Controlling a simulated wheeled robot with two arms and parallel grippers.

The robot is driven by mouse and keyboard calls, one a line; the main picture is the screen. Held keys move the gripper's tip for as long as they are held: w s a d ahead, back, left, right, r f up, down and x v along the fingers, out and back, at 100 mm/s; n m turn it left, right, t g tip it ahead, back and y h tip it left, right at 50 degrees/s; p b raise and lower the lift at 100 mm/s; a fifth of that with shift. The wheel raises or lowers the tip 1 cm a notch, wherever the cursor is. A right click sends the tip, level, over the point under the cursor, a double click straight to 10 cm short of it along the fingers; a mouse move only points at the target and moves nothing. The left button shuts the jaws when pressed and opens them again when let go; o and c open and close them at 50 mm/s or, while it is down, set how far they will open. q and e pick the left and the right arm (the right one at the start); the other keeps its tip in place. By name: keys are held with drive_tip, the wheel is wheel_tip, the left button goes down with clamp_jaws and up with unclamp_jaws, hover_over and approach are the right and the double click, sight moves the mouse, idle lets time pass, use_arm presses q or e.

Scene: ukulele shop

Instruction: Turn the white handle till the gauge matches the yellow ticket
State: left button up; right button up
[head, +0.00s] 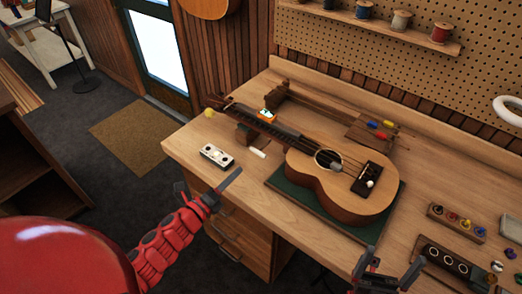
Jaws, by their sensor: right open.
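A ukulele (338,186) lies face up on the bench, its neck pointing to the back left. A small white handle (257,153) lies beside the neck, near a dark wooden block (246,135). A small orange-framed device with a pale face (266,115) sits by the headstock; I cannot tell whether it is the gauge. A white box with round dark marks (216,156) lies on the bench at left. I cannot pick out the yellow ticket. My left gripper (210,181) is open and empty before the bench's front edge. My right gripper (393,260) is open and empty at the lower right.
A green mat (277,183) lies under the ukulele body. Wooden holders with several small parts (456,219) stand at the right. A rack with coloured-handled tools (370,131) is behind the ukulele. A yellow ball (209,112) is by the headstock.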

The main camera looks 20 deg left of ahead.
sight(260, 150)
use_arm(q)
drive_tip(key=p+x, duration=0.2)
drive_tip(key=x, duration=0.9)
drive_tip(key=shift+w+d+r, duration=0.1)
drive_tip(key=shift+w+d, duration=0.05)
drive_tip(key=shift+w, duration=0.25)
drive_tip(key=shift+w+d+p, duration=0.2)
drive_tip(key=shift+w+p, duration=0.1)
drive_tip(key=shift+w, duration=0.15)
